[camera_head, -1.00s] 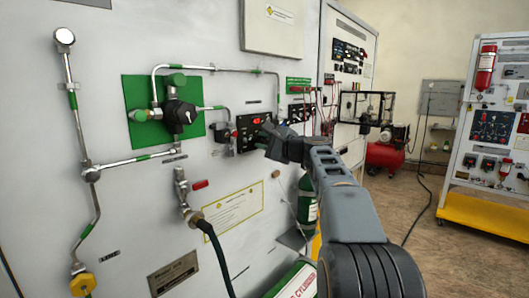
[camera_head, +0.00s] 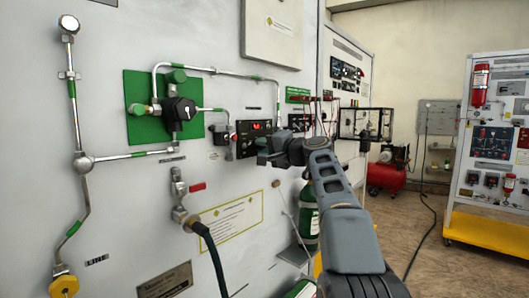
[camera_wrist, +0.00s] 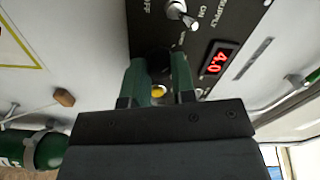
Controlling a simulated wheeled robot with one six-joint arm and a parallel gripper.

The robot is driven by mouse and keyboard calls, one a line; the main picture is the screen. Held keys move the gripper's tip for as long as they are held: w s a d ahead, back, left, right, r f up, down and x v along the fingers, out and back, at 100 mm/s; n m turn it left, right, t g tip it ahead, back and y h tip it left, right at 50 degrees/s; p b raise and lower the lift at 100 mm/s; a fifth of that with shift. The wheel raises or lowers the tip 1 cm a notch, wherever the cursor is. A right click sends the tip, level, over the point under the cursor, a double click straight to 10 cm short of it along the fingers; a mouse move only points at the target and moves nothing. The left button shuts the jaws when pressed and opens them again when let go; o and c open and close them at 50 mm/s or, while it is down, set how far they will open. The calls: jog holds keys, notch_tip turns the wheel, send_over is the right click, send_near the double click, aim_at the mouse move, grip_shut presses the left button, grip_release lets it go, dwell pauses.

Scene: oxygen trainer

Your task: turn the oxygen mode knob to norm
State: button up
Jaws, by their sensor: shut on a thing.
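The black control panel (camera_head: 244,134) with a red lit display sits on the grey wall cabinet, right of the green valve plate. In the wrist view, the panel (camera_wrist: 148,35) shows a silver supply switch (camera_wrist: 177,10) marked ON and OFF and a red display (camera_wrist: 217,60) reading 4.0. My gripper (camera_head: 266,150) is at the panel's lower edge. In the wrist view, my gripper (camera_wrist: 160,72) has its two green fingers a little apart, shut on what seems to be the oxygen mode knob. The knob is mostly hidden and its setting cannot be read. A small yellow spot (camera_wrist: 158,92) shows between the fingers.
A green cylinder (camera_head: 308,212) stands below my arm. Open floor (camera_head: 405,240) lies to the right, before a yellow-based rack (camera_head: 485,232).

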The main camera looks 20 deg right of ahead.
jog(key=shift+n, duration=0.3)
dwell(0.4)
jog(key=o, duration=0.9)
jog(key=b+v, duration=0.1)
jog(key=v, duration=1.2)
jog(key=shift+s+d+b, duration=0.1)
jog(key=shift+s+b, duration=0.25)
